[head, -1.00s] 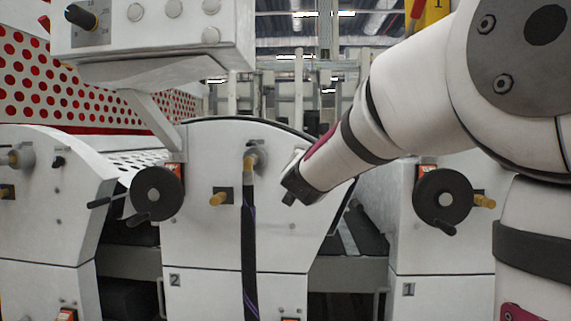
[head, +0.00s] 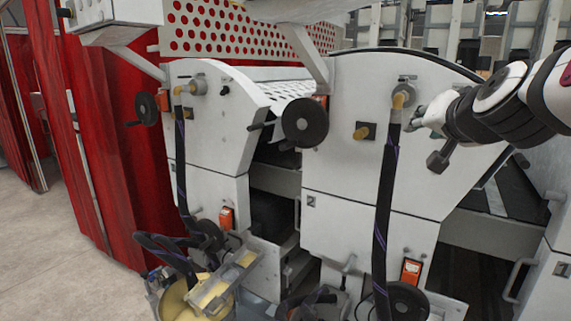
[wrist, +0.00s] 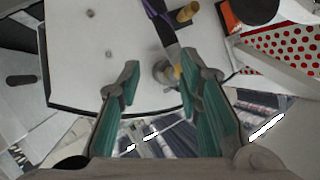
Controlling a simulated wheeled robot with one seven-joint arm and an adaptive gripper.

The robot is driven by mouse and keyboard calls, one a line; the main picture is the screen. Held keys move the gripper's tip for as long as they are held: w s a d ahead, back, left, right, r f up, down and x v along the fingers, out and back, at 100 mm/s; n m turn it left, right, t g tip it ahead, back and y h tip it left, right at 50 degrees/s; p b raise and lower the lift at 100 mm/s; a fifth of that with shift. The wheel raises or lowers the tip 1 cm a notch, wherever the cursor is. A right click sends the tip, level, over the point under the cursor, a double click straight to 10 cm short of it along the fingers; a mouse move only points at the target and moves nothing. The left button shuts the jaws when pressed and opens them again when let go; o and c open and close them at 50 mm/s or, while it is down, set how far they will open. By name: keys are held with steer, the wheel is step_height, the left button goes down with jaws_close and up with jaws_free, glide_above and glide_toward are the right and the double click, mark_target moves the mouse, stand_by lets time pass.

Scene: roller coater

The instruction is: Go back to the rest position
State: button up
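My gripper (head: 418,121) is at the right of the head view, in front of the white panel marked 2 (head: 340,150). In the wrist view my gripper (wrist: 158,80) shows two teal-padded fingers standing apart, with nothing held between them. A dark hose (head: 385,200) hangs from a brass-coloured fitting (head: 402,98) just left of the fingertips. In the wrist view the fitting's grey base (wrist: 165,73) shows beyond the gap between the fingers, near the right finger. I cannot tell the exact distance.
A second white unit (head: 205,140) with its own hose stands to the left. Black handwheels (head: 304,122) stick out from the machine. A bucket (head: 178,300) and a tray (head: 228,282) stand low in front. Red curtains (head: 125,150) hang at left; the floor (head: 50,245) there is clear.

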steer(key=s+a+f+n+g+y+p, duration=0.1)
steer(key=s+a+f+n+g+y, duration=0.2)
steer(key=s, duration=0.5)
steer(key=s+a+f+n+g+y+p, duration=0.1)
steer(key=s+a+f+n+g+p, duration=0.15)
steer(key=s+a, duration=0.4)
steer(key=s+f+g+h, duration=0.1)
steer(key=s+f+g, duration=0.1)
steer(key=s, duration=0.7)
steer(key=s+d+f+n+g+p, duration=0.1)
steer(key=s+f+g, duration=0.1)
steer(key=s+f, duration=0.3)
steer(key=s, duration=0.4)
steer(key=shift+g+h, duration=0.35)
steer(key=shift+h, duration=0.05)
